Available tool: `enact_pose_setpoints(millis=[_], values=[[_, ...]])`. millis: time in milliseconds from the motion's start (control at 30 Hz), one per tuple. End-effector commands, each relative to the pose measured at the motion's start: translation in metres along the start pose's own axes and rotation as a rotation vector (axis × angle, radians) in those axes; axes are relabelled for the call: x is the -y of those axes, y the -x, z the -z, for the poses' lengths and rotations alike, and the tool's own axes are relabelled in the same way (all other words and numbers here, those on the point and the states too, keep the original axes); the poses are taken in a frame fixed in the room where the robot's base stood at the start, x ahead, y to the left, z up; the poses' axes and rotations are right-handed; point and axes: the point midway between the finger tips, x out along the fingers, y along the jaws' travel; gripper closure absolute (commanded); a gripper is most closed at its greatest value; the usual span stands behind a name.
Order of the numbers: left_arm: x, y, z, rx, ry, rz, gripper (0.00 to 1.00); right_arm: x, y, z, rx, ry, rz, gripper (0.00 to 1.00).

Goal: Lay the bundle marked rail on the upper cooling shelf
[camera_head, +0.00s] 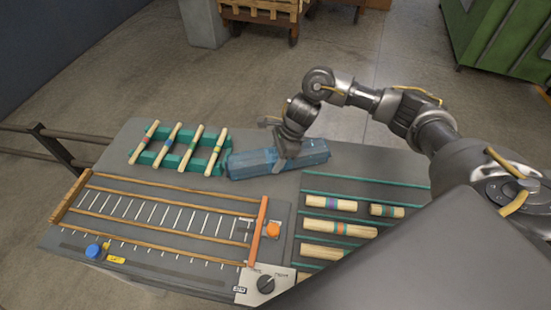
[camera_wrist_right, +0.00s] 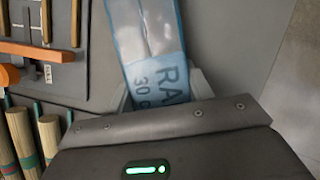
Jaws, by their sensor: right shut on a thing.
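The bundle marked rail (camera_head: 252,163) is a long package in clear blue wrap at the back of the grey worktop. In the right wrist view its blue label (camera_wrist_right: 158,82) shows "RA" and "30", the rest cut off by my gripper. My right gripper (camera_head: 287,163) reaches down over the bundle's middle and is shut on it; its fingers also show in the right wrist view (camera_wrist_right: 165,92). I cannot tell whether the bundle touches the worktop. No thing in view can be surely told as the upper cooling shelf. My left gripper is not in view.
Left of the bundle, a green rack (camera_head: 180,150) holds several banded spindles. In front lie a wooden ladder-like frame (camera_head: 160,206), a knob panel (camera_head: 265,284) and a blue button (camera_head: 94,251). Banded wood pieces (camera_head: 340,229) lie between green strips at right. Green cabinet (camera_head: 497,38) stands behind.

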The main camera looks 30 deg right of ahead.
Motion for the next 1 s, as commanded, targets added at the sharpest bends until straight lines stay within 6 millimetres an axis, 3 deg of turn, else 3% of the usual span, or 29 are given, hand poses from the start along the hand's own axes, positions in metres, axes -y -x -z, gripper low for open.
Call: enact_pose_setpoints(millis=[333,367,500,833,1000], values=[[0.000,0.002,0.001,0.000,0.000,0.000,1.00,0.000,-0.012,0.005,-0.001,0.002,0.002,0.88],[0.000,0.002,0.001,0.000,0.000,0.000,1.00,-0.001,-0.013,0.006,-0.003,0.002,0.000,0.47],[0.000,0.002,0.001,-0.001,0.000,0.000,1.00,0.000,-0.012,0.006,-0.002,0.001,0.001,0.28],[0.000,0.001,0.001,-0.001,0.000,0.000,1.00,0.000,-0.009,0.005,0.000,0.001,0.002,0.27],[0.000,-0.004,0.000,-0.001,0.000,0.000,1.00,0.002,0.011,0.005,0.002,0.004,0.006,0.27]])
